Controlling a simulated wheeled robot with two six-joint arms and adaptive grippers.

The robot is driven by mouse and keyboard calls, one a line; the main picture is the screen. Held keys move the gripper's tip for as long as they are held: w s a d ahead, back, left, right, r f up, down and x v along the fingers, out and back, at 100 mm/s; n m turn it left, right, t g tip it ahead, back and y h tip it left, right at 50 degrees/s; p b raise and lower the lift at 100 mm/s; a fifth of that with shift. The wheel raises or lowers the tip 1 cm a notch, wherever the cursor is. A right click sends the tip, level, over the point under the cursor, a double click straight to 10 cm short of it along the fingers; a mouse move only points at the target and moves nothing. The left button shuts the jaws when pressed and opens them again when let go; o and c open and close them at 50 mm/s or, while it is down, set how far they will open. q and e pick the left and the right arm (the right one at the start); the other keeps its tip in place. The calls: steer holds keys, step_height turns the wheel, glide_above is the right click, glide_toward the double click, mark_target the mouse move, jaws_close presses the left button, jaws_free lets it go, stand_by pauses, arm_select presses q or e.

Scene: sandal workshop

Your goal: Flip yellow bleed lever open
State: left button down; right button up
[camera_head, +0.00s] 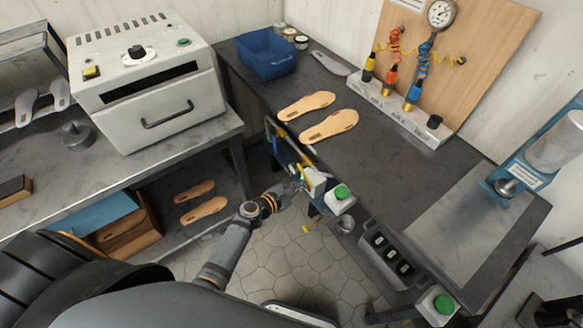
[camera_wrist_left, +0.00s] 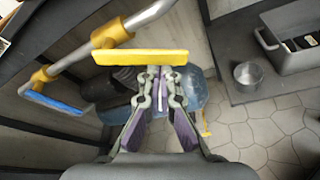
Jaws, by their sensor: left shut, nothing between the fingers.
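The yellow lever (camera_wrist_left: 140,57) is a flat bar lying crosswise in the left wrist view, just in front of my left fingertips. A brass-coloured fitting on a grey pipe (camera_wrist_left: 150,14) sits beside it. My left gripper (camera_wrist_left: 163,75) is shut and empty, its tips close to the lever's lower edge; whether they touch I cannot tell. In the head view my left gripper (camera_head: 297,186) is low beside the dark workbench, and the lever there is small and partly hidden. My right gripper is not in view.
A blue lever (camera_wrist_left: 52,103) hangs on the same piping. A blue tank (camera_wrist_left: 196,90) is behind my fingers, with a small yellow handle (camera_wrist_left: 207,130) beside it. A green-button box (camera_head: 342,194) and a metal cup (camera_wrist_left: 248,74) are to the right. The stone floor below is open.

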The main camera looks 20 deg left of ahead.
arm_select(q)
steer(key=n+p, duration=0.1)
steer(key=r+n+g+h+p, duration=0.1)
steer(key=d+r+n+p, duration=0.1)
steer(key=p, duration=0.1)
steer(key=shift+s, duration=0.3)
steer(key=shift+r, duration=0.2)
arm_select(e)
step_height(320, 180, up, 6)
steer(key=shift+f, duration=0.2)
arm_select(q)
steer(key=shift+p, duration=0.3)
